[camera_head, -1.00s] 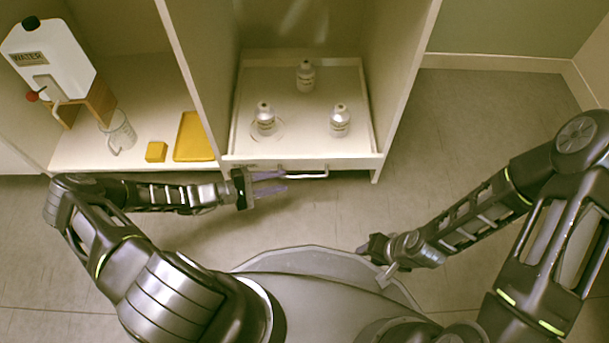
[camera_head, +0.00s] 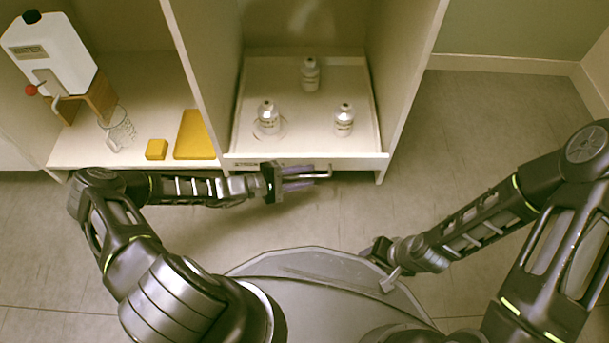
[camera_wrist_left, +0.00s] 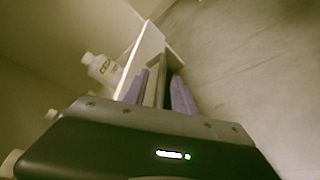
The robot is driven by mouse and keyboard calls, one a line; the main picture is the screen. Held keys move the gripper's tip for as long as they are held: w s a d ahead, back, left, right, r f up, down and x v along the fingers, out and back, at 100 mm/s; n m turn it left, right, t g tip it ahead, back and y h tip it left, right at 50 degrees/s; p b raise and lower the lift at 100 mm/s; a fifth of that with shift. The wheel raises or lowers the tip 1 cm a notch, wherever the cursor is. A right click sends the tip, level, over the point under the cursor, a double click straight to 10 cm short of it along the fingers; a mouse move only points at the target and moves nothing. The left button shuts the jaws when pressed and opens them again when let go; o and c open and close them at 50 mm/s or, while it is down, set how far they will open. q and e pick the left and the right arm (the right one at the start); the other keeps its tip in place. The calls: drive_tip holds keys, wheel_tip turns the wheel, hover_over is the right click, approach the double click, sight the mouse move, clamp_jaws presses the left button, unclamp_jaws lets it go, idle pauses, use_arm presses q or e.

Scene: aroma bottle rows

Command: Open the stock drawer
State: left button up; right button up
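The stock drawer (camera_head: 310,160) is a white tray-like drawer low in the cabinet, its label partly visible and its front roughly level with the cabinet front. Its metal bar handle (camera_head: 322,174) runs across the front. My left gripper (camera_head: 312,178) is at the handle, pointing right. In the left wrist view, its two purple fingers (camera_wrist_left: 162,92) are apart, with a pale strip between them that looks like the handle; contact is not clear. My right gripper (camera_head: 381,265) is over my base, away from the drawer; its finger gap cannot be made out.
Left of the partition are a water container (camera_head: 50,55), a glass jug (camera_head: 118,128) and a yellow tray (camera_head: 195,137). Floor (camera_head: 480,120) at right is clear.

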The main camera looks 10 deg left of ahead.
use_arm(q)
clamp_jaws()
idle(1.2)
